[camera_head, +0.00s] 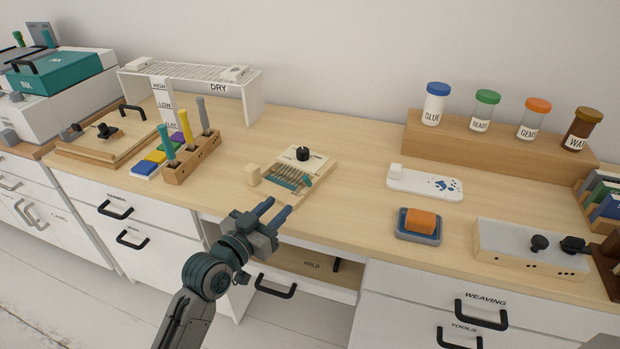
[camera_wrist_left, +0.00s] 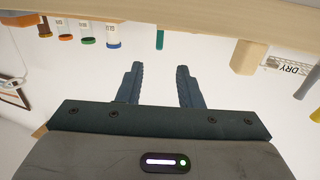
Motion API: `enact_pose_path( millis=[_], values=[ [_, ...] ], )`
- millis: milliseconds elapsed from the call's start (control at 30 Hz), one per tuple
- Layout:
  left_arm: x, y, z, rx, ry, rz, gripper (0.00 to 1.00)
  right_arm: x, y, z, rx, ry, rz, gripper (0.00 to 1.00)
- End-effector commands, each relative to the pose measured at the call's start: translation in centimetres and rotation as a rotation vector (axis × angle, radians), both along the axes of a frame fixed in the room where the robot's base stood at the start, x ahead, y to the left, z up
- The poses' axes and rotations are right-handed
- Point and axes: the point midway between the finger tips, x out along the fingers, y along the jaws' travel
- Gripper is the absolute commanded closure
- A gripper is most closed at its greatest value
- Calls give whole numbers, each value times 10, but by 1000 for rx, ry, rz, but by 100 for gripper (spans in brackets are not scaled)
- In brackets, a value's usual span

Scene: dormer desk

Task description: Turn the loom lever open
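The small loom (camera_head: 319,168) sits on the desk near its front edge. It has a pale wooden frame, teal threads or strips across its middle and a round black knob (camera_head: 303,153) at its back. I cannot tell which part is the lever. My left gripper (camera_head: 279,208) is open and empty, just in front of the loom, apart from it. Its two spread fingers show in the left wrist view (camera_wrist_left: 158,85). My right gripper is not in view.
Left of the loom stands a wooden holder (camera_head: 190,160) with upright tools; a drying rack (camera_head: 255,95) is behind it. Right are a white tray (camera_head: 425,183), an orange block (camera_head: 420,221) in a blue dish, and a jar shelf (camera_head: 470,145). Drawers lie below the desk edge.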

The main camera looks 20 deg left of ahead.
Motion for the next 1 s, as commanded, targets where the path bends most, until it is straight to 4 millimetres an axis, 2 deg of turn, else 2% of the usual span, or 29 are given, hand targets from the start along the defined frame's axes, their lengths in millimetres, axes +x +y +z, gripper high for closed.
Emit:
enact_pose_path(
  millis=[167, 500, 633, 800, 1000],
  values=[
    [11, -4, 2, -3, -5, 0, 67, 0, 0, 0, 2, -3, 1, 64],
    [71, -22, 2, -4, -5, -1, 67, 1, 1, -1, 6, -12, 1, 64],
    [89, -27, 2, -2, -5, -1, 67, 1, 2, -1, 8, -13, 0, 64],
    [101, -30, 1, -1, -4, -1, 67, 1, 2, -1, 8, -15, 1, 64],
    [103, -31, 1, 0, -3, -1, 67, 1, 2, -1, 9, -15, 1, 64]
  ],
)
